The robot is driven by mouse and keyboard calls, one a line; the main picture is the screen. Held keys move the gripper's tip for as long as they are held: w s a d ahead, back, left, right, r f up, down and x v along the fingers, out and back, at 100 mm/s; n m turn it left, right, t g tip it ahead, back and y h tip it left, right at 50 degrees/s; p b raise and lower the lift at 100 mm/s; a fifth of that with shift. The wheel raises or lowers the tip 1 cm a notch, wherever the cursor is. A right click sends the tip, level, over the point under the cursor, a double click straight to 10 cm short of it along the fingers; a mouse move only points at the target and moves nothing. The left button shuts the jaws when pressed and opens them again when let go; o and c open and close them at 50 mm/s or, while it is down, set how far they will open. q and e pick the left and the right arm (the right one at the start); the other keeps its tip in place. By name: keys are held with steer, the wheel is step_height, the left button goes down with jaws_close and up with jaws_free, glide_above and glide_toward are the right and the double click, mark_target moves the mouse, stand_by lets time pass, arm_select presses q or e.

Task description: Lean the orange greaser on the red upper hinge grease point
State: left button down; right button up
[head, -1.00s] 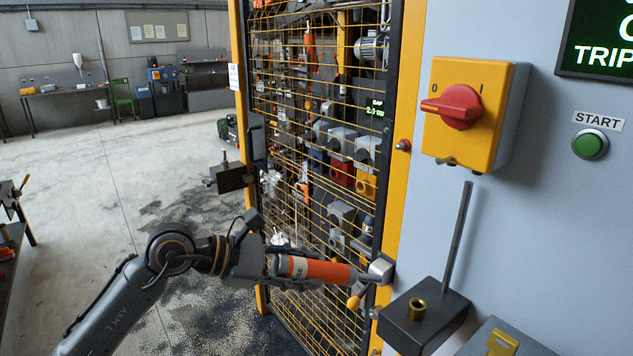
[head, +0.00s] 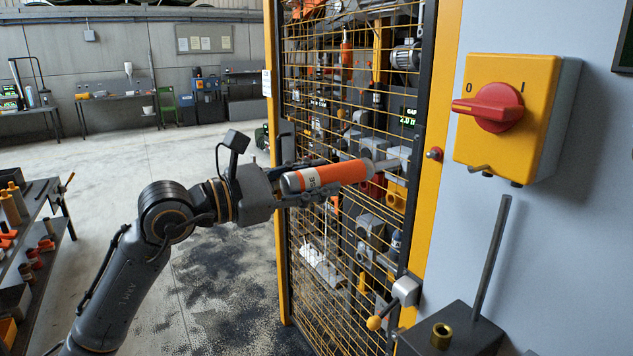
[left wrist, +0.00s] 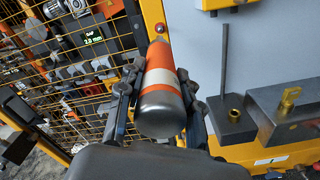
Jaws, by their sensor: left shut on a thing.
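The orange greaser (head: 340,173) has a pale label band and a grey nozzle pointing right. My left gripper (head: 328,178) is shut around its body and holds it nearly level, in front of the mesh door. The red upper hinge grease point (head: 435,154) is a small red knob on the yellow door post. In the head view the nozzle tip ends left of it, with a visible gap. My right gripper is out of view.
A red-and-yellow rotary switch (head: 497,108) juts from the grey panel at right. Below stands a dark block (head: 452,335) with an upright rod. A grey latch (head: 406,291) with an orange-knobbed lever sits low on the post. A parts bench (head: 40,240) is at left.

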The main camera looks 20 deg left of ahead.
mark_target(353, 171)
arm_select(q)
steer(key=shift+w+r+p, duration=0.1)
steer(key=shift+r+p, duration=0.1)
steer(key=shift+p, duration=0.1)
steer(key=shift+p+x, duration=0.3)
steer(key=shift+x, duration=0.5)
steer(key=shift+p+x, duration=0.45)
steer(key=shift+x, duration=2)
steer(key=shift+d+f, duration=0.1)
steer(key=shift+f, duration=0.05)
steer(key=shift+w+d, duration=0.15)
steer(key=shift+w, duration=0.05)
steer(key=shift+b, duration=0.3)
